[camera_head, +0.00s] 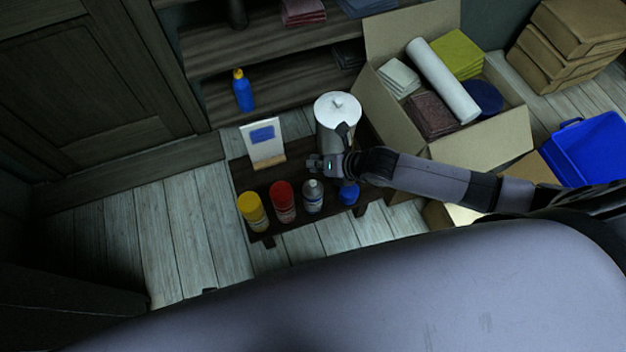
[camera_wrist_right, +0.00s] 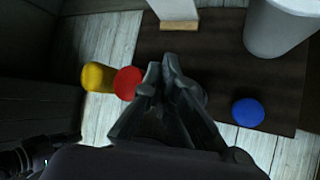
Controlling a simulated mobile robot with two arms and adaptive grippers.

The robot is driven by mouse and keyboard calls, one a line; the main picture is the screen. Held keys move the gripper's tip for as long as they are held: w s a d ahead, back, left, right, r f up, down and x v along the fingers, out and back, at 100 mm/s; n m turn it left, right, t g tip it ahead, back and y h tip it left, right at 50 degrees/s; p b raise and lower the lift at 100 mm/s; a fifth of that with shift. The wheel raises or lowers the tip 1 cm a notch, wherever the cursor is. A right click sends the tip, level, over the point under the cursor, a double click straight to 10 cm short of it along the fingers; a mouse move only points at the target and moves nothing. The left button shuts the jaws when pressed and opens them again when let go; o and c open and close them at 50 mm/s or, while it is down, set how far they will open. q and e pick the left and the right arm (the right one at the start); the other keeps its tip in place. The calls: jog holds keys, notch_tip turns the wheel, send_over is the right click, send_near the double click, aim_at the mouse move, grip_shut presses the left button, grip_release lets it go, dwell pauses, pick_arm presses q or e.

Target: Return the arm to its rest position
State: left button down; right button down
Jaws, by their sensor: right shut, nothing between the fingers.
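My right gripper (camera_head: 322,165) is shut and empty, held above a low dark table (camera_head: 245,180). My right arm reaches in from the right of the head view. In the right wrist view the gripper's fingers (camera_wrist_right: 162,72) are together over the table (camera_wrist_right: 215,60). Under and in front of it in the head view stand a yellow bottle (camera_head: 252,212), a red bottle (camera_head: 283,202), a grey bottle (camera_head: 313,197) and a blue-topped item (camera_head: 349,193), partly hidden by the arm. In the wrist view the fingers mostly hide the grey bottle.
A white lidded canister (camera_head: 338,107) stands right behind the gripper, close to the arm. A small sign (camera_head: 263,143) stands at the table's back left. An open cardboard box (camera_head: 482,145) of goods lies beyond the arm, with a blue bin (camera_head: 590,150) farther right. Floor at left is clear.

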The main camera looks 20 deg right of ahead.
dwell(0.7)
